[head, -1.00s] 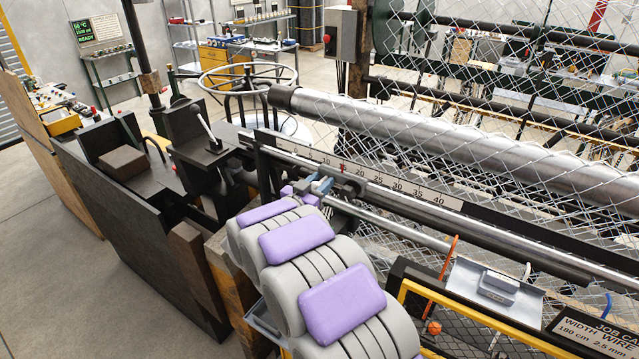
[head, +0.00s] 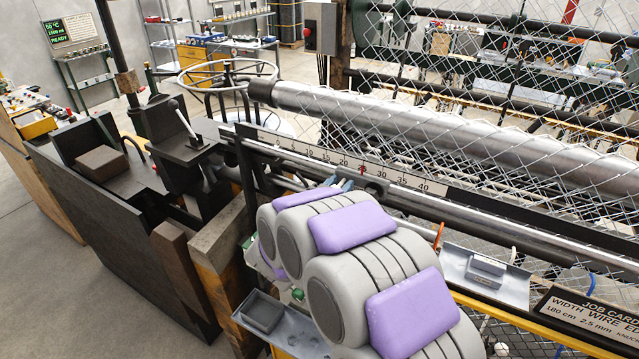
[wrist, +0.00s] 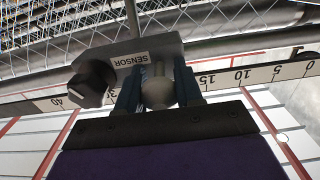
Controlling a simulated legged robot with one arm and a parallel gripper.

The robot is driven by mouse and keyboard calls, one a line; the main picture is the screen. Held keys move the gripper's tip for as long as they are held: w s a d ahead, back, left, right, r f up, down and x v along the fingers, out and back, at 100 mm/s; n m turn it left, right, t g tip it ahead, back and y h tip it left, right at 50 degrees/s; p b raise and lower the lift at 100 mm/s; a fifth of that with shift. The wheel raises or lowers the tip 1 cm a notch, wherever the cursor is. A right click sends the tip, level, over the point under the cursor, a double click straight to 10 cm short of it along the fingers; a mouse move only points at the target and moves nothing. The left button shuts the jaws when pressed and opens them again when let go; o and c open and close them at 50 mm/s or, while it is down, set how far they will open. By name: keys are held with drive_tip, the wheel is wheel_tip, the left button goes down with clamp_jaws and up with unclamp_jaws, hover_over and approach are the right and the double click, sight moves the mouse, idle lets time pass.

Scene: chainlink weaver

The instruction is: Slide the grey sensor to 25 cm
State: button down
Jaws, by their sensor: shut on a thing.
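The grey sensor (wrist: 120,60) shows in the wrist view as a block labelled SENSOR, upside down, with a black knob on its left. My gripper (wrist: 158,92) has its blue fingers shut on the sensor's rounded grey post. In the head view the sensor (head: 374,188) is on the rail below the white scale (head: 275,139), partly hidden by my arm. A red mark on the scale stands between 20 and 30, at about the 25 place. In the wrist view the sensor and fingers hide the scale between 15 and 30.
A thick steel roller (head: 420,125) with chainlink mesh runs behind the scale. A grey tray (head: 485,277) and the job card (head: 595,315) stand at front right. Another tray (head: 265,315) is at lower left. The rail is clear to the right of the sensor.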

drive_tip(key=shift+s+d+r, duration=0.1)
drive_tip(key=shift+d+r, duration=0.05)
drive_tip(key=shift+a, duration=0.2)
drive_tip(key=c, duration=1.1)
unclamp_jaws()
drive_tip(key=shift+c, duration=0.2)
drive_tip(key=o, duration=0.4)
drive_tip(key=shift+w+a, duration=0.2)
drive_tip(key=shift+s, duration=0.1)
drive_tip(key=b+v, duration=0.1)
drive_tip(key=v, duration=1.6)
drive_tip(key=shift+s+a+b, duration=0.1)
drive_tip(key=shift+a+b, duration=0.1)
drive_tip(key=shift+b, duration=0.1)
